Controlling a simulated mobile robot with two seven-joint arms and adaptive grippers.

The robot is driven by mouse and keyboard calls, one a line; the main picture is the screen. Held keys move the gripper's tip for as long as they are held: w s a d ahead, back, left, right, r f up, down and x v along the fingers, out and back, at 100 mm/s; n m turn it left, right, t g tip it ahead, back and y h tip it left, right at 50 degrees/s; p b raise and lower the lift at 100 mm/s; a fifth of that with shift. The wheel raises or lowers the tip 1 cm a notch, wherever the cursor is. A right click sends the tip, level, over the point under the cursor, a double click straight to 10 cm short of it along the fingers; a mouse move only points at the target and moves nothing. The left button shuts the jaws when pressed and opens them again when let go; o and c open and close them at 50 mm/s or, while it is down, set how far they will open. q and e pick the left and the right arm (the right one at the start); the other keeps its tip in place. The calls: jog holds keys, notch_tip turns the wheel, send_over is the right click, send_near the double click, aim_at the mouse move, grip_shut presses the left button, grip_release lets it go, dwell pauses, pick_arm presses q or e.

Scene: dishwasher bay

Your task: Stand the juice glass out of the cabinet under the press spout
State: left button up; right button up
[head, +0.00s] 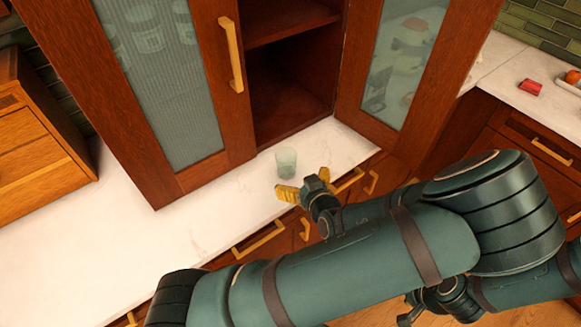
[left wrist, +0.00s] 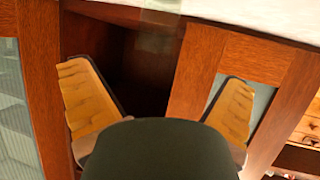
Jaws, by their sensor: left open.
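The juice glass (head: 287,162), clear and pale green, stands upright on the white counter in front of the cabinet (head: 297,85), whose right door is open. In the left wrist view the glass (left wrist: 160,18) shows at the top edge, partly cut off. My left gripper (head: 306,184) is open, with yellow finger pads, close to the near side of the glass and apart from it. Its fingers (left wrist: 155,75) are spread and empty in the wrist view. Dark parts of what looks like my right gripper (head: 437,299) show at the lower right; its fingers are unclear. No press spout shows.
The open glazed door (head: 396,60) reaches over the counter right of the glass. A wooden drawer box (head: 30,140) stands at the left. The left counter is clear.

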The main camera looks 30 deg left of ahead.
aim_at(289, 166)
pick_arm(q)
jog(key=x, duration=0.6)
jog(key=shift+w+a+f, duration=0.15)
jog(key=shift+a, duration=0.05)
jog(key=shift+w+x, duration=0.25)
jog(key=shift+x, duration=2.45)
jog(key=shift+d, duration=0.1)
jog(key=c, duration=1.4)
